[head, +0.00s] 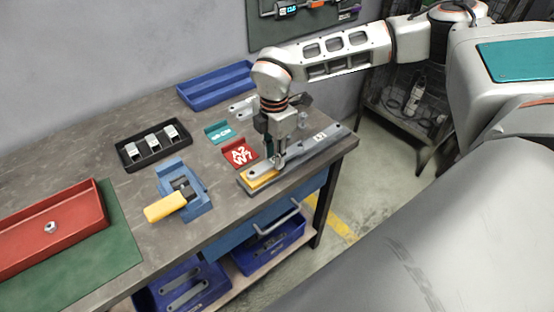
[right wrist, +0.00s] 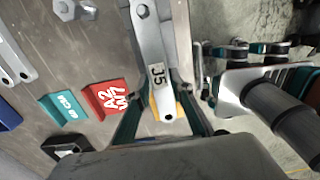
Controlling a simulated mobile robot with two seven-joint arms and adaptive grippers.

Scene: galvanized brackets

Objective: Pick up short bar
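A grey metal bar (head: 300,144) with a rounded, holed end and a white label lies along the table's right edge, its near end over a yellow block (head: 262,178). In the right wrist view the bar (right wrist: 150,35) carries the label J5. I cannot tell for sure that it is the short bar. My right gripper (head: 276,160) points down over its near part. In the right wrist view its fingers (right wrist: 160,98) stand apart on either side of the bar, with a gap visible. My left gripper is not in view.
Other pale bars (head: 241,109) lie behind my right gripper. Red (head: 240,153) and teal (head: 217,132) labelled pieces sit left of it. A blue fixture with a yellow handle (head: 165,207), a black tray (head: 127,156), a blue tray (head: 213,87) and a red tray (head: 50,240) stand on the table.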

